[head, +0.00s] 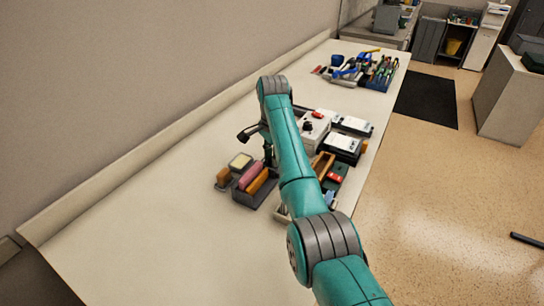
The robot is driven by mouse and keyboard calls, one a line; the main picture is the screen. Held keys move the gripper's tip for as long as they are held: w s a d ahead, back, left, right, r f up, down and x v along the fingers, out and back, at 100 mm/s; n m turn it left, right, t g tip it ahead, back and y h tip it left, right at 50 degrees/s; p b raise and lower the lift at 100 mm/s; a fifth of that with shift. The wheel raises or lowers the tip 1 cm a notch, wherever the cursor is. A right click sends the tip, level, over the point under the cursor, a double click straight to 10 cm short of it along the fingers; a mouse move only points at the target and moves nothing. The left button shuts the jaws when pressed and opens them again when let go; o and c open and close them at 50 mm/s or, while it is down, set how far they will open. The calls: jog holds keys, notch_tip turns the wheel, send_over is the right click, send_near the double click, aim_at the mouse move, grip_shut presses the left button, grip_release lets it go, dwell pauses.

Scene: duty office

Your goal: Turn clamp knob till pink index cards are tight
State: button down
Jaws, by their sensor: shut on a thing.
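My gripper (268,156) is small and dark in the head view, pointing down beside the far end of a dark tray (240,197). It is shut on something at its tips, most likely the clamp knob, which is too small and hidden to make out. A pink block (250,174), which looks like the pink index cards, lies in this tray beside an orange-brown block (259,182). The gripper is close to the pink block's far end. I cannot tell whether the cards are tight.
A pale-topped box (240,162) and a brown block (223,177) stand left of the tray. A white box with a dark knob (307,127) and black-and-white devices (343,146) stand right of my arm. Tools fill the table's far end. The table's near left is clear.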

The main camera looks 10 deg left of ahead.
jog(key=shift+m, duration=0.9)
jog(key=c, duration=1.1)
grip_release()
jog(key=shift+c, duration=0.2)
